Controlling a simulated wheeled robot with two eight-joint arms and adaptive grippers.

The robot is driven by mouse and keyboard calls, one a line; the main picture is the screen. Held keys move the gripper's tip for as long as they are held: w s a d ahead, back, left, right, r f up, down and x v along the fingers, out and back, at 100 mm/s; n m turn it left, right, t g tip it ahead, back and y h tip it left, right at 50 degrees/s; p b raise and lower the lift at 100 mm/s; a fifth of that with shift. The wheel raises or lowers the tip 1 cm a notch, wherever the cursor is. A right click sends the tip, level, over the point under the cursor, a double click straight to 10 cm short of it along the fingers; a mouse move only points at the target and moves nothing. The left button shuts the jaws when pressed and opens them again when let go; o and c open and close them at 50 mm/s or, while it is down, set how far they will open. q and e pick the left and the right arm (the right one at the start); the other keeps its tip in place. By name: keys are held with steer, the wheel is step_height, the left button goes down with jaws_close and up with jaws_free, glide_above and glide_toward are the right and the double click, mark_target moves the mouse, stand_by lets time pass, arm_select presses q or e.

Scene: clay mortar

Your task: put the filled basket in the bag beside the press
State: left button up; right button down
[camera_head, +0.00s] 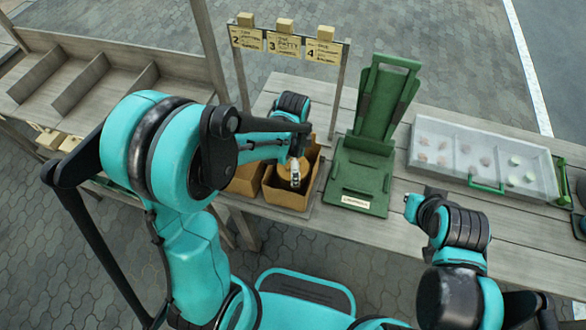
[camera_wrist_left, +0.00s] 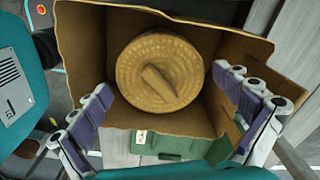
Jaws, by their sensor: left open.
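A round woven tan basket (camera_wrist_left: 160,72) with a bar across its top sits inside an open brown bag (camera_wrist_left: 245,52) in the left wrist view. In the head view the bag (camera_head: 287,197) stands on the table left of the green press (camera_head: 362,172), and the basket (camera_head: 283,171) shows partly inside it. My left gripper (camera_head: 296,176) is over the bag. In the left wrist view its fingers (camera_wrist_left: 172,115) are spread wide, apart from the basket. My right gripper (camera_head: 412,207) is right of the press, empty as far as I see; its fingers are unclear.
A second brown bag (camera_head: 244,182) stands left of the first, partly behind my left arm. A clear-lidded tray (camera_head: 480,158) with several small items lies right of the press. A sign rack (camera_head: 285,45) stands behind the bags. A wooden compartment shelf (camera_head: 85,85) is at the left.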

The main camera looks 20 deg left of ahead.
arm_select(q)
step_height(320, 180, up, 7)
steer(key=shift+f+p, duration=0.2)
steer(key=shift+p, duration=0.7)
steer(key=s+a+r+n+t, duration=0.2)
steer(key=s+r+n+t, duration=0.1)
steer(key=s+r+n, duration=0.2)
steer(key=s+a+r+n+t, duration=0.2)
steer(key=s+r+n+t, duration=0.2)
steer(key=n, duration=0.5)
steer(key=shift+s+a+r, duration=0.35)
steer(key=shift+s, duration=0.3)
steer(key=shift+f, duration=0.1)
